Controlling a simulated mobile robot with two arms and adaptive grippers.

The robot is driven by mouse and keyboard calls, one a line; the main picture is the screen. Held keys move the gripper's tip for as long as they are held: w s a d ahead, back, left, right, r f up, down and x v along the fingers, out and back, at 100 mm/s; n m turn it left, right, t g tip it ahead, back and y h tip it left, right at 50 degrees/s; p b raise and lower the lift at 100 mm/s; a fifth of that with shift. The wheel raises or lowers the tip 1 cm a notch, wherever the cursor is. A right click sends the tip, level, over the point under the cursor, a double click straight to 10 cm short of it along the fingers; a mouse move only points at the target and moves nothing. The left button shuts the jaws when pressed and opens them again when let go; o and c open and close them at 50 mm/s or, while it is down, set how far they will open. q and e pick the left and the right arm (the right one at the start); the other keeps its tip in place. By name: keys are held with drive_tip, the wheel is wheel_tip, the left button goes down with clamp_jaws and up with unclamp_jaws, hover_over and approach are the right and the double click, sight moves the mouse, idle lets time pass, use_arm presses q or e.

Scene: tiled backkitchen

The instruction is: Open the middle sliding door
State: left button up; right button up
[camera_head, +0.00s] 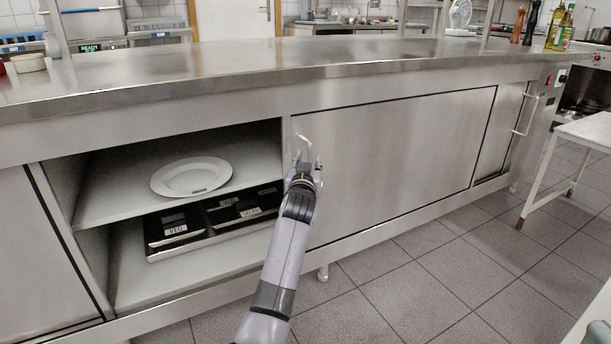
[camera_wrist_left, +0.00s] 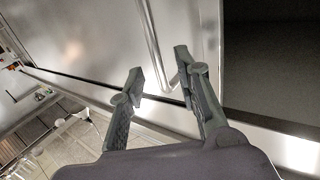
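The middle sliding door (camera_head: 400,145) is a flat steel panel on the front of the long counter. A bent-bar handle (camera_head: 303,143) stands near its left edge, and it also shows in the left wrist view (camera_wrist_left: 154,45). Left of this door the cabinet is open, with a shelf inside. My left gripper (camera_head: 303,163) is at the lower part of the handle. In the left wrist view its fingers (camera_wrist_left: 160,78) are apart, with the lower end of the handle between them. I cannot tell whether they touch it.
A white plate (camera_head: 191,177) lies on the shelf (camera_head: 245,160), and black labelled trays (camera_head: 215,217) lie below. A closed steel panel (camera_head: 40,255) is at far left. Another handle (camera_head: 526,112) is at far right. A white-topped table (camera_head: 590,128) stands right. The tiled floor in front is clear.

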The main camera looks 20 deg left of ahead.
use_arm(q)
drive_tip(key=v, duration=0.8)
